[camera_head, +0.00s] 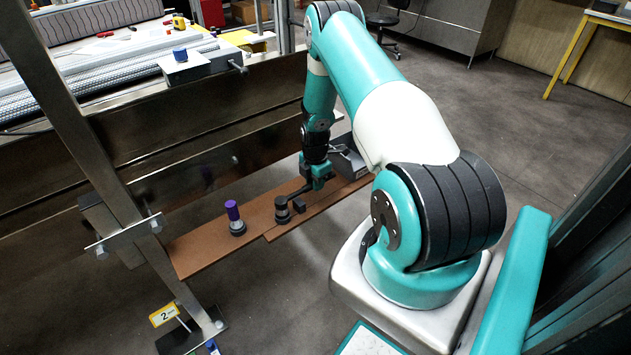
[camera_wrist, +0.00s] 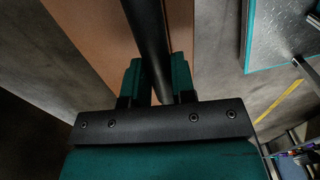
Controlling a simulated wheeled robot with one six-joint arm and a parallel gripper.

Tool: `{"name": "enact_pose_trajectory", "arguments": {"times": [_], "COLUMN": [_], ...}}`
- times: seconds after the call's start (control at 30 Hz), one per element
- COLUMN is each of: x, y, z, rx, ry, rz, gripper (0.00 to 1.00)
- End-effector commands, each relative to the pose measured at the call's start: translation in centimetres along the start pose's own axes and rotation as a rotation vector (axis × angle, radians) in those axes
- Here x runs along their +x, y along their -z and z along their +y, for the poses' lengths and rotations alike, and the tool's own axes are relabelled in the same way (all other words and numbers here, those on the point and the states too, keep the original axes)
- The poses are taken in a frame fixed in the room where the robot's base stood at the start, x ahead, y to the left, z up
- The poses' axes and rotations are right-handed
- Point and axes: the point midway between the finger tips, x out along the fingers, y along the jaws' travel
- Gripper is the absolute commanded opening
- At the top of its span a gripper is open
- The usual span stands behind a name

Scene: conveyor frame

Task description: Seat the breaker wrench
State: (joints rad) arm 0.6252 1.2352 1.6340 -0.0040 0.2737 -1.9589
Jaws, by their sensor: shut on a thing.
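My gripper (camera_head: 319,183) is low over a brown board, shut on a dark bar, which I take to be the breaker wrench (camera_head: 300,191). In the wrist view the wrench (camera_wrist: 147,35) runs as a black round bar between the two teal fingers of my gripper (camera_wrist: 157,78) and out of the top edge. In the head view the bar reaches left from my gripper to a dark round piece (camera_head: 282,209) on the board. I cannot tell whether the bar is seated on that piece or just above it. Its far end is out of the wrist view.
The brown board (camera_head: 205,247) lies below, along the conveyor frame (camera_head: 75,110). A purple-topped dark post (camera_head: 235,217) stands on it, left of the wrench. A small black block (camera_head: 298,205) is close beside the round piece. A yellow "2" tag (camera_head: 164,314) stands at lower left.

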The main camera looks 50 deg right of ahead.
Motion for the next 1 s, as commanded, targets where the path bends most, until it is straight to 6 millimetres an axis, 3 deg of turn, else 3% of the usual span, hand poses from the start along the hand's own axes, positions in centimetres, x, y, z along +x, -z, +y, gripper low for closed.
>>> {"name": "enact_pose_trajectory", "arguments": {"times": [1.0], "x": [2.6], "y": [0.0], "z": [0.0], "rx": [0.000], "ry": [0.000], "rz": [0.000], "gripper": [0.00]}}
